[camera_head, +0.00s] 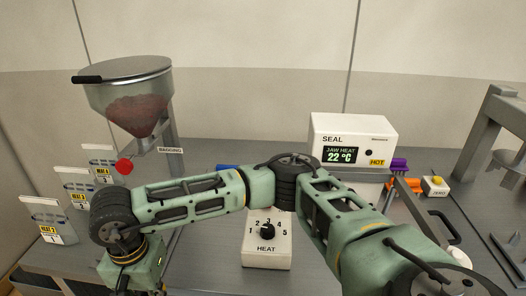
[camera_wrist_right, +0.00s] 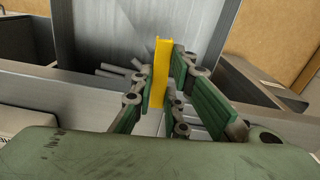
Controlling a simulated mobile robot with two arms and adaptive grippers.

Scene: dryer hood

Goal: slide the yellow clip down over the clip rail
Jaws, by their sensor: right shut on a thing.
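The yellow clip (camera_wrist_right: 161,73) is an upright, narrow strip in the right wrist view. My right gripper (camera_wrist_right: 163,88) is shut on it, with a green-padded finger on each side. The clip's top stands above the fingertips, in front of a grey metal plate (camera_wrist_right: 100,28). Several grey rods (camera_wrist_right: 110,71) lie behind the fingers. I cannot tell which part is the clip rail, or whether the clip touches it. In the head view my arm hides part of the bench and no gripper shows.
A hopper (camera_head: 126,75) with brown contents stands at left, near a red knob (camera_head: 124,166) and heat cards (camera_head: 47,219). A HEAT dial box (camera_head: 267,245) is in the middle. The SEAL box (camera_head: 350,135) reads 22 °C. A grey wall (camera_wrist_right: 40,93) crosses the wrist view.

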